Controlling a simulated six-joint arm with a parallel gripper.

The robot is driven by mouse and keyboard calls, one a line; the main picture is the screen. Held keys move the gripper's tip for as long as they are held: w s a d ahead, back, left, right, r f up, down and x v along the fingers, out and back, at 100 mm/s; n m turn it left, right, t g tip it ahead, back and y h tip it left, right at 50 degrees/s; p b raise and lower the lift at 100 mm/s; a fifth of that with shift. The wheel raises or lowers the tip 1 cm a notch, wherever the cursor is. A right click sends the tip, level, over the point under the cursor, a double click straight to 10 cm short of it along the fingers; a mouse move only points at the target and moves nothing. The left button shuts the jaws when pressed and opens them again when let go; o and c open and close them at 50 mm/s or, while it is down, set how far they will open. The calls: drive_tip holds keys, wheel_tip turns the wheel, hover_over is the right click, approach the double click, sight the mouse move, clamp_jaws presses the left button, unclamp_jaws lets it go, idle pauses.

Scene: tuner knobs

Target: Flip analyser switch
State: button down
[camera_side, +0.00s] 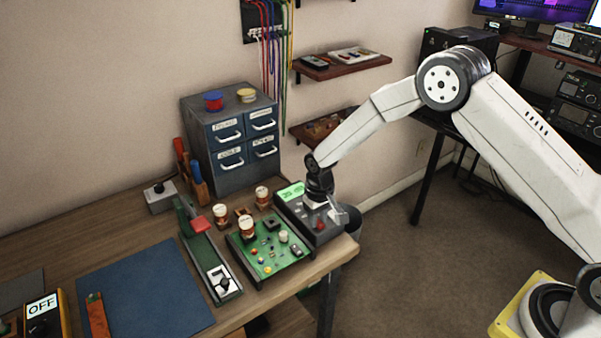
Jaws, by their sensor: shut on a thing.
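The analyser (290,208) is a dark grey box with a lit green display at the right end of the workbench. My gripper (326,208) points down at the right part of its top panel. It is shut on the analyser switch, which the fingers largely hide, so I cannot tell which way the switch is set. A red knob or button (320,226) shows on the panel just in front of the fingers.
A green circuit board (268,262) with knobs and small parts lies left of the analyser. A long green rail fixture (206,250) stands beside it. A drawer cabinet (229,130) stands behind. The bench's right edge is close.

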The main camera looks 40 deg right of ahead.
sight(323, 228)
drive_tip(key=shift+s+t, duration=0.2)
drive_tip(key=shift+t, duration=0.7)
drive_tip(key=shift+c, duration=2.4)
unclamp_jaws()
drive_tip(key=shift+s+r, duration=0.2)
drive_tip(key=shift+r, duration=1)
drive_tip(key=shift+s+r, duration=0.15)
drive_tip(key=shift+r, duration=1.05)
drive_tip(key=shift+s+r, duration=0.2)
drive_tip(key=shift+r, duration=1.25)
drive_tip(key=shift+s+r, duration=0.1)
drive_tip(key=shift+s, duration=0.05)
